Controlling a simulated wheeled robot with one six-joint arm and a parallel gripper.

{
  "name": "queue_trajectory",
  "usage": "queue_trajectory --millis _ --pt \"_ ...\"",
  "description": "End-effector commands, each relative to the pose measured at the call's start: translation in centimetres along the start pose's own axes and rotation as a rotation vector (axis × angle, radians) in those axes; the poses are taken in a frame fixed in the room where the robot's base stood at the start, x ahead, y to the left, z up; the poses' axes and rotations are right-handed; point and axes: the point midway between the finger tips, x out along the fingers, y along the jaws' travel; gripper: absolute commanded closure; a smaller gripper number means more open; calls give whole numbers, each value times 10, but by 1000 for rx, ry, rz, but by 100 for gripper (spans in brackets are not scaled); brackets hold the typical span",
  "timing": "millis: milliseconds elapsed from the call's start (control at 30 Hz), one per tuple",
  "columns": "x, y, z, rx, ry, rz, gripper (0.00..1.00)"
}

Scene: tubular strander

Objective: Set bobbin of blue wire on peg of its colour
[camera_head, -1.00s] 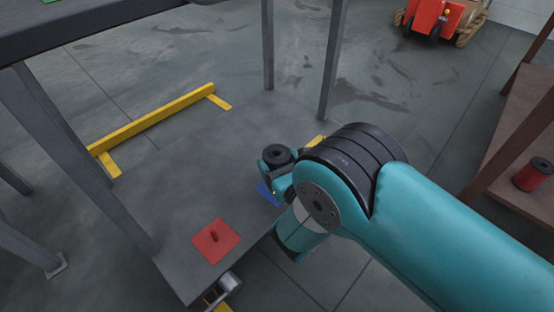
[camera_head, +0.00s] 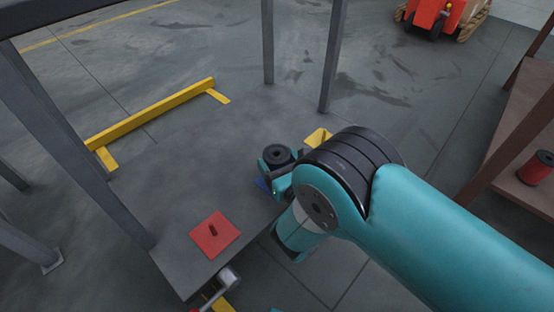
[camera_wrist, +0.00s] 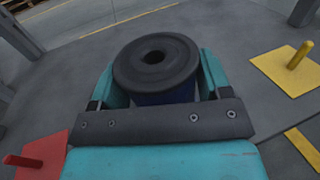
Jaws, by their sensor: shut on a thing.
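My gripper (camera_wrist: 157,85) is shut on a bobbin (camera_wrist: 155,62) with a dark flange, a centre hole and dark blue wire just showing below the flange. In the head view the bobbin (camera_head: 277,154) is upright over the blue plate (camera_head: 262,184), at the table's right edge. The blue plate is mostly covered by the bobbin and my gripper, and its peg is hidden. I cannot tell whether the bobbin is around the peg or above it. A red plate with a red peg (camera_head: 213,231) lies nearer on the table, and a yellow plate with a yellow peg (camera_wrist: 298,57) lies on the other side.
The grey table (camera_head: 175,195) is bare to the left of the plates. Grey posts (camera_head: 333,60) rise at its far side and left. A red bobbin (camera_head: 536,168) stands on a brown shelf at the right. A yellow floor barrier (camera_head: 150,113) lies beyond the table.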

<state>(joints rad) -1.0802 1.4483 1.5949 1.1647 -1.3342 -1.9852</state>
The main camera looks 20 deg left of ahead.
Motion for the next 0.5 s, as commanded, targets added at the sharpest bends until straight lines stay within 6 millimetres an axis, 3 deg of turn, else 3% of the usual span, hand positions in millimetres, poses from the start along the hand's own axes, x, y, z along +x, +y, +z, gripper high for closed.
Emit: queue_trajectory --millis 500 --pt "0 0 -16 0 -2 0 68"
